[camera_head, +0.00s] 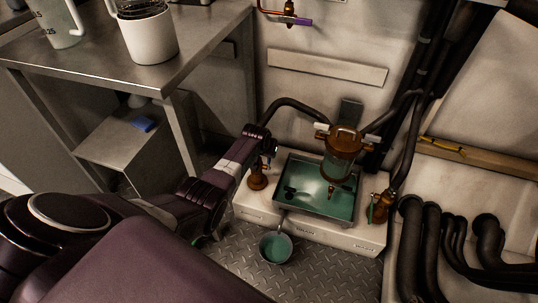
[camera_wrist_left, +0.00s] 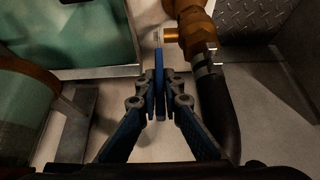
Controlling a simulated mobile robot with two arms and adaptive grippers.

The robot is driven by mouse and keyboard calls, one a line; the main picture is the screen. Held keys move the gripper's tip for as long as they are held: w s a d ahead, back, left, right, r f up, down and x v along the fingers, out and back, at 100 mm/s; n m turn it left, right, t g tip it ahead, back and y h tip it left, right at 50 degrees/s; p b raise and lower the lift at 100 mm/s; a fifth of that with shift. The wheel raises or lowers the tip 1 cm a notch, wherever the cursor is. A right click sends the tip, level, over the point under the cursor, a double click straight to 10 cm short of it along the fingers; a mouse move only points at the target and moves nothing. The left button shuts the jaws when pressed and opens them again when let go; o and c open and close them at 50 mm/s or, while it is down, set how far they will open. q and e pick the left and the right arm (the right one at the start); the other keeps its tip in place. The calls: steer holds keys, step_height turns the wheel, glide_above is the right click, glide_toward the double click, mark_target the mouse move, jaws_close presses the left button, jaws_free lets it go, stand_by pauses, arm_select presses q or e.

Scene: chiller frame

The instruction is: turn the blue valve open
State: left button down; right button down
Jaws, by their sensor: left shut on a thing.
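The blue valve has a thin blue lever (camera_wrist_left: 159,62) beside a brass body (camera_wrist_left: 192,35), seen in the left wrist view. My left gripper (camera_wrist_left: 160,82) is shut on the lever, one finger on each side of it. In the head view the left gripper (camera_head: 263,142) is at the brass valve body (camera_head: 258,179), left of the green-filled tray. The lever is hidden behind the gripper there. My right gripper is not in view.
The tray (camera_head: 331,213) of green liquid sits on a white base, with a glass-and-brass filter (camera_head: 343,150) above it. A green-handled brass valve (camera_head: 379,207) stands on the right. A small cup (camera_head: 276,247) is in front. Black hoses run close by.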

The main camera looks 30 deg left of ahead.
arm_select(q)
steer(key=shift+w+a+r, duration=0.15)
steer(key=shift+w+r, duration=0.1)
steer(key=c, duration=2.5)
jaws_free()
steer(key=shift+c, duration=0.2)
steer(key=o, duration=0.5)
steer(key=shift+w+f, duration=0.1)
steer(key=shift+f, duration=0.1)
steer(key=shift+c, duration=0.2)
steer(key=shift+s+r, duration=0.1)
steer(key=shift+s, duration=0.1)
steer(key=shift+s+r, duration=0.15)
steer(key=v, duration=1.1)
steer(key=shift+r, duration=0.2)
steer(key=shift+d, duration=0.2)
